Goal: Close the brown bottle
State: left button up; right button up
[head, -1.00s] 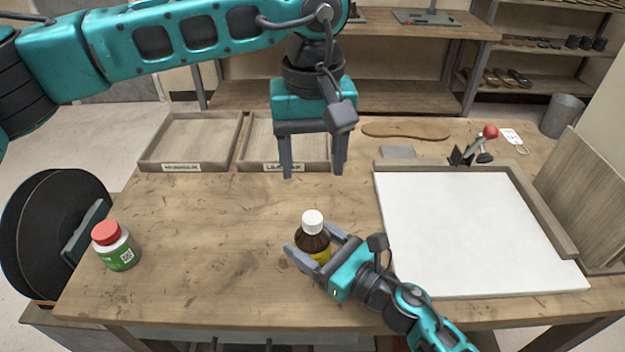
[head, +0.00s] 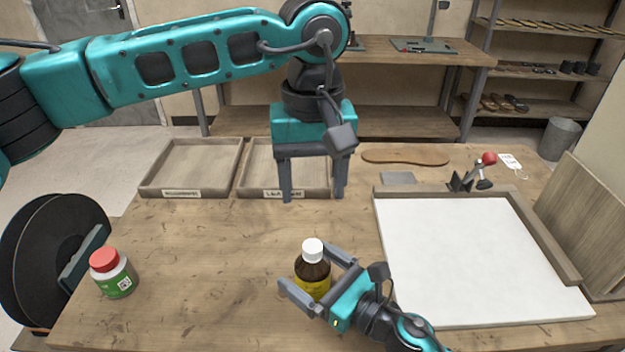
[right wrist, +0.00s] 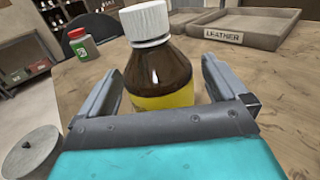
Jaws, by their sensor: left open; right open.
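The brown bottle (head: 313,272) stands upright on the table, with a yellow label and a white cap (head: 312,250) on its neck. In the right wrist view the bottle (right wrist: 158,75) and its white cap (right wrist: 146,22) are close. I cannot tell how tight the cap is. My right gripper (head: 318,268) is open, with a finger on each side of the bottle's body. In the right wrist view a gap shows between each finger and the bottle. My left gripper (head: 312,197) is open and empty, pointing down above and behind the bottle.
A green and white jar with a red lid (head: 112,273) stands at the left. Two wooden trays (head: 190,190) lie at the back. A white board (head: 470,260) with a wooden edge covers the right. A brown sole (head: 405,157) lies behind. The table's left middle is clear.

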jog(key=b+v, duration=0.2)
jog(key=v, duration=0.9)
jog(key=shift+s+d+f, duration=0.15)
jog(key=shift+s+d, duration=0.5)
jog(key=shift+d, duration=0.1)
